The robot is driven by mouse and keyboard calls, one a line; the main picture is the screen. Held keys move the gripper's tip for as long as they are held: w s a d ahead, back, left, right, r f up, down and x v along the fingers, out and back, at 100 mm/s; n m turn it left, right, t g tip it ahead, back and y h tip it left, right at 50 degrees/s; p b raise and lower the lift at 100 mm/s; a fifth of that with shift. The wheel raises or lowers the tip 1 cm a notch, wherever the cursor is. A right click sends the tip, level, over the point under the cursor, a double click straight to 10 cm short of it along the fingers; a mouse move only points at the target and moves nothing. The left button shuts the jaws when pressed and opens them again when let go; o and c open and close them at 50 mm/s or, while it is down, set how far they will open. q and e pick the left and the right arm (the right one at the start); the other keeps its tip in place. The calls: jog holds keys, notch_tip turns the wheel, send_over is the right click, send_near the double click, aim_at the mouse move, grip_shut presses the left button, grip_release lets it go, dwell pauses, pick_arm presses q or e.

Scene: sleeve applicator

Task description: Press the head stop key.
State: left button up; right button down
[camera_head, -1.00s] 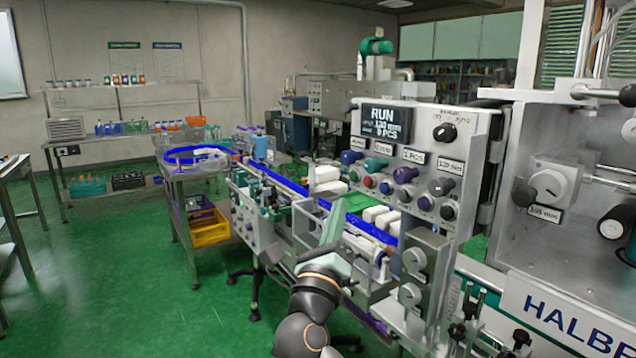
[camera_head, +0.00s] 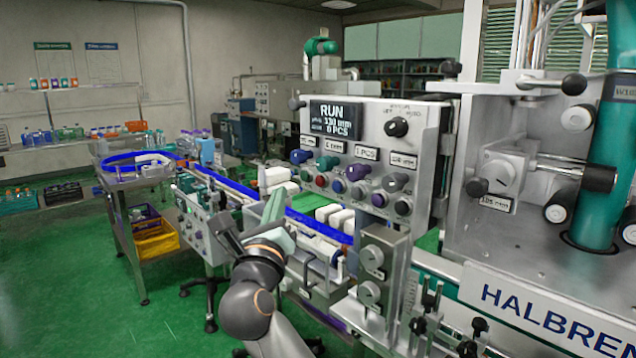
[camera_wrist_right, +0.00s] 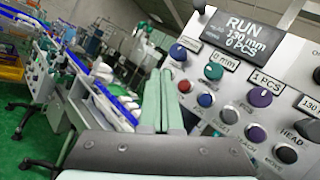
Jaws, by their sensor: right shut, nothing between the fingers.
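The control panel (camera_head: 352,140) stands mid-picture in the head view, with a dark display reading RUN, 130 mm, 0 PCS. My left gripper is out of view.
Knobs stick out above the keys, such as a purple knob (camera_head: 359,171). A grey block with two dials (camera_head: 371,257) stands in front at lower right.

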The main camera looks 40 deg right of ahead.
aim_at(320, 181)
jog(key=d, duration=0.6)
jog(key=shift+w, duration=0.25)
jog(key=shift+d+p, duration=0.15)
jog(key=shift+p, duration=0.2)
dwell(1.5)
jog(key=shift+d, duration=0.3)
